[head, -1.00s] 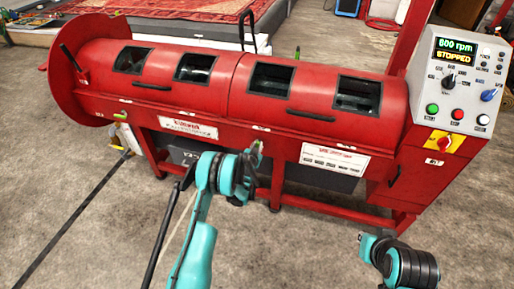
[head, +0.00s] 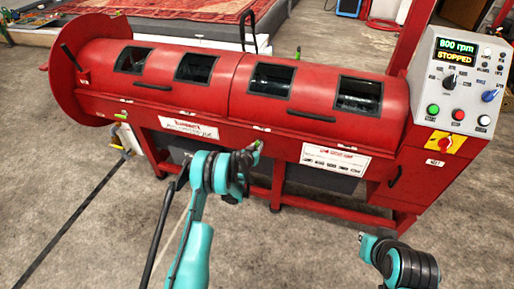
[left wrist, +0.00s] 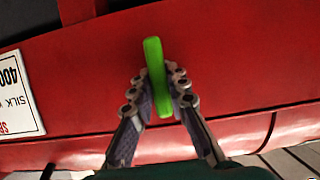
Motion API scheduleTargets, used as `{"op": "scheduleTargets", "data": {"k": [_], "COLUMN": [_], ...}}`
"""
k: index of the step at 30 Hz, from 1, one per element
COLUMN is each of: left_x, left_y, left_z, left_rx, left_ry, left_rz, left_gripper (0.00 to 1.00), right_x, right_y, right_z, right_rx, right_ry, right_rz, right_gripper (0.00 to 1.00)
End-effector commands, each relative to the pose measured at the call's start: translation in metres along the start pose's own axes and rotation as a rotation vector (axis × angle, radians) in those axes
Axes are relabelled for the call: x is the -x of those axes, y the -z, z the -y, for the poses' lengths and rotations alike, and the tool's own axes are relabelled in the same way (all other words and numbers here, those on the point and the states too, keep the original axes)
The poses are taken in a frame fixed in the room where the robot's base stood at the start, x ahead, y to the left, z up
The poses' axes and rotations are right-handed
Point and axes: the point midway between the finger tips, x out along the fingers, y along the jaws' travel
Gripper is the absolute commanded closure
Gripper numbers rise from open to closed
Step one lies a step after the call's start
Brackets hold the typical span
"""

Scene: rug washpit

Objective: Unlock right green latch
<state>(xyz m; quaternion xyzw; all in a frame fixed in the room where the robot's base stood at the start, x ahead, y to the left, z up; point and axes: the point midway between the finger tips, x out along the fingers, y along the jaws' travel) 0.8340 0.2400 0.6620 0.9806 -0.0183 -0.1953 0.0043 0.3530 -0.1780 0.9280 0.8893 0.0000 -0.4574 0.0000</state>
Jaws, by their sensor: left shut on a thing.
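The red rug machine (head: 225,95) has a green latch (head: 258,145) on its front, near the middle of the lower edge of the drum cover. My left gripper (head: 250,155) is at this latch. In the left wrist view the latch (left wrist: 156,70) is an upright bright green handle against the red panel. The fingers of my left gripper (left wrist: 159,88) are closed on its two sides, and its upper part sticks out past the fingertips. A smaller green spot (head: 123,113) shows at the machine's left end. My right gripper is not in view; only part of my right arm shows at lower right.
The control panel (head: 461,80) at right reads 800 rpm and STOPPED. A white label (head: 334,159) is right of the latch. Red legs and a lower bar (head: 325,206) stand below. The concrete floor in front is mostly clear.

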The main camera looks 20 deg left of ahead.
Motion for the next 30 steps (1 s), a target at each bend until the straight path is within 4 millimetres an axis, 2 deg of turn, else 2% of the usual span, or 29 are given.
{"op": "scheduleTargets", "data": {"k": [1,3,14,24,30], "left_x": [0.000,0.000,0.005,0.059,0.074], "left_y": [0.000,0.000,0.000,0.000,0.000], "left_z": [0.000,0.000,0.000,0.000,0.000], "left_rx": [0.000,0.000,0.000,0.000,0.000], "left_ry": [0.000,0.000,0.000,0.001,0.000], "left_rz": [0.000,0.000,0.000,0.000,0.000], "left_gripper": [0.80,0.64,0.64,0.64,0.64], "right_x": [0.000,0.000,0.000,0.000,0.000], "right_y": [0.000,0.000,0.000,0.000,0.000], "right_z": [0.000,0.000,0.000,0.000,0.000], "right_rx": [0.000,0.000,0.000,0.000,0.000], "right_ry": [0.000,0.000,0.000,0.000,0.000], "right_rz": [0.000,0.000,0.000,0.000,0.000], "right_gripper": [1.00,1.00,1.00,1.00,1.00]}}
